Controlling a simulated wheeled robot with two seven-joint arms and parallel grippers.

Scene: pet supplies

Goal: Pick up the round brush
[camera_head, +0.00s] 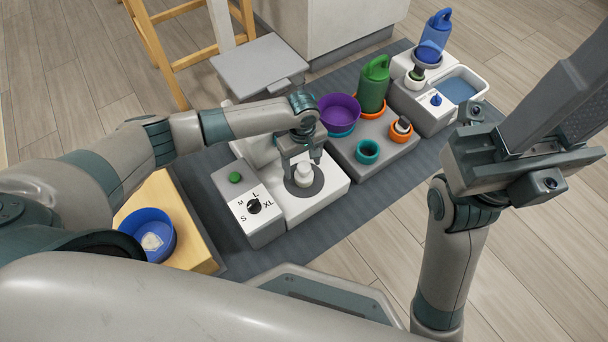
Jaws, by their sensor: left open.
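No thing in view can be clearly made out as the round brush. My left gripper (302,160) is open and points down at a small white rounded piece (303,176), its fingers on either side of the top. I cannot tell whether they touch it. This piece stands upright on a dark grey disc (318,185) on a white machine (333,181). A small dark and white item (403,125) sits in an orange cup (399,136). My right gripper (508,163) is large and close at the right; its jaw state is unclear.
A purple bowl (339,112), green bottle (374,84) and teal cup (367,152) stand on a grey block. The dark mat's front (330,221) is bare.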

